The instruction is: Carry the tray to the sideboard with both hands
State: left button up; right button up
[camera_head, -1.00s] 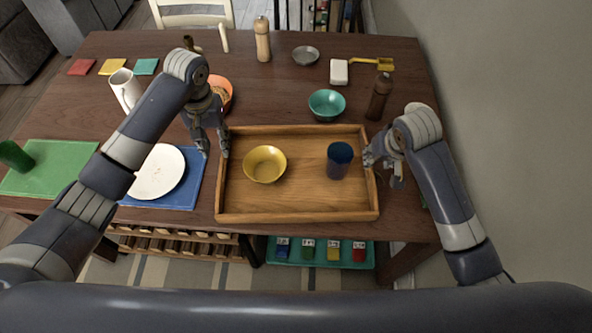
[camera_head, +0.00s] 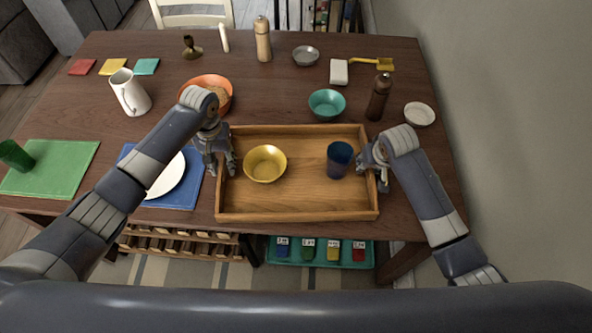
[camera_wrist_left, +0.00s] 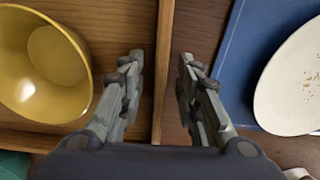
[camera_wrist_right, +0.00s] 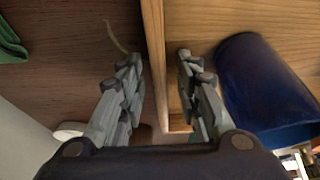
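The wooden tray (camera_head: 300,207) lies on the dark table with a yellow bowl (camera_head: 265,164) and a dark blue cup (camera_head: 339,160) in it. My left gripper (camera_head: 225,170) is at the tray's left wall. In the left wrist view its open fingers (camera_wrist_left: 158,85) stand either side of that wall (camera_wrist_left: 163,75), with gaps. My right gripper (camera_head: 376,178) is at the right wall. In the right wrist view its open fingers (camera_wrist_right: 160,85) straddle that wall (camera_wrist_right: 153,50), apart from it. The sideboard cannot be made out.
A white plate (camera_head: 168,178) on a blue mat (camera_head: 187,200) lies left of the tray. An orange bowl (camera_head: 226,84), a teal bowl (camera_head: 326,104), a brown bottle (camera_head: 378,97) and a small white bowl (camera_head: 419,114) stand behind. A wall rises at the right.

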pick_arm(q)
grip_shut()
pick_arm(e)
grip_shut()
